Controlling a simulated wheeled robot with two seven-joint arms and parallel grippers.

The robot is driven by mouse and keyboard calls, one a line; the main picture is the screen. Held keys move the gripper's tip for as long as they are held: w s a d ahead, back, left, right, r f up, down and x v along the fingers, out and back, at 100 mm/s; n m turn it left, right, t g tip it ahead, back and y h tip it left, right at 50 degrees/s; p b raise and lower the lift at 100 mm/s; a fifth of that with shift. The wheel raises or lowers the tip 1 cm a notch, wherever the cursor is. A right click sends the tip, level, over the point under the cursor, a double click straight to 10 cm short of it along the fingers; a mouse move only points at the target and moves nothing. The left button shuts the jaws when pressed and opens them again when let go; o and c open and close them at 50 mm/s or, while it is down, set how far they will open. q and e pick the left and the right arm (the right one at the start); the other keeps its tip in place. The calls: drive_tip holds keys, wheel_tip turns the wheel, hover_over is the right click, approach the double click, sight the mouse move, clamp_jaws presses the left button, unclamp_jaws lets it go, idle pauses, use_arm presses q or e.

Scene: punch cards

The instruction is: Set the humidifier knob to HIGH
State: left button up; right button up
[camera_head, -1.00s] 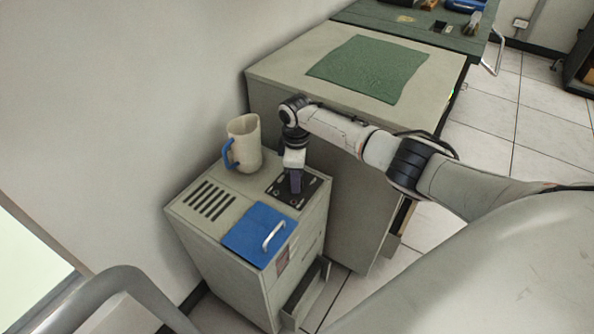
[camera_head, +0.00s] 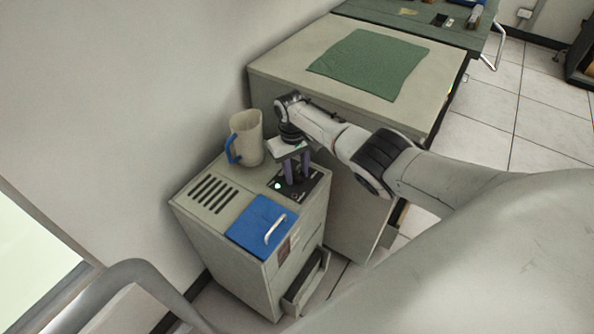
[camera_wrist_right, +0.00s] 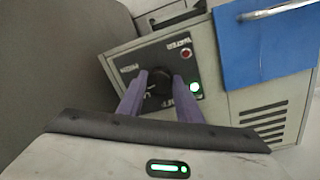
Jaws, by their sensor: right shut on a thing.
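The humidifier (camera_head: 235,225) is a beige cabinet with a blue lid and a black control panel (camera_head: 315,186) on top. In the right wrist view its dark round knob (camera_wrist_right: 158,84) sits on the panel (camera_wrist_right: 186,42) between my purple fingers. My right gripper (camera_head: 297,183) is shut on the knob from above; it also shows in the right wrist view (camera_wrist_right: 160,77). A green light (camera_wrist_right: 194,87) glows beside the knob, and a red lamp (camera_wrist_right: 186,54) sits near the WATER label. The fingers partly cover the labels, and I cannot tell the knob's setting. My left gripper is out of view.
A beige pitcher (camera_head: 249,135) with a blue handle stands at the humidifier's back corner, close to my right wrist. The blue lid (camera_head: 262,227) has a raised handle. A taller cabinet (camera_head: 285,70) with a green cloth (camera_head: 370,63) stands just behind my right forearm.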

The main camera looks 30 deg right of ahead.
drive_tip(key=m, duration=0.3)
drive_tip(key=shift+m, duration=0.4)
drive_tip(key=shift+w+m+g+b, duration=0.1)
drive_tip(key=shift+m+g+b, duration=0.25)
drive_tip(key=shift+m, duration=1.35)
drive_tip(key=o, duration=1)
drive_tip(key=shift+o, duration=0.2)
